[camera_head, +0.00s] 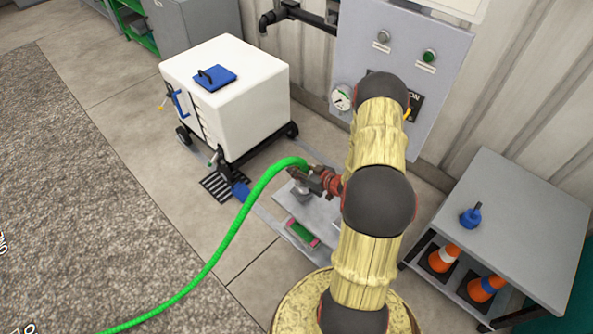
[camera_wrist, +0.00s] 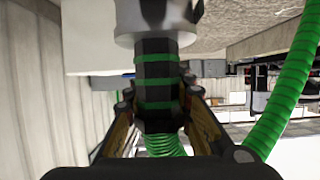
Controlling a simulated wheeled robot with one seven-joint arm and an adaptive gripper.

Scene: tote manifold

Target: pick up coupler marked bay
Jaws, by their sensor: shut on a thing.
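My gripper (camera_head: 308,178) is shut on a coupler, at the end of the green hose (camera_head: 226,243) in the head view. In the wrist view the fingers (camera_wrist: 158,108) close on both sides of the coupler (camera_wrist: 154,72), which is dark with green bands and has a grey metal end at the top. The green hose also shows in the wrist view (camera_wrist: 292,85), curving down the right side. No "bay" marking can be read. In the head view the gripper and hose hide most of the coupler, above or at a small grey stand (camera_head: 318,213).
A grey panel (camera_head: 400,55) with a gauge is behind my arm. A grey cart (camera_head: 520,215) at right carries a blue fitting (camera_head: 470,217) and orange cones (camera_head: 444,257).

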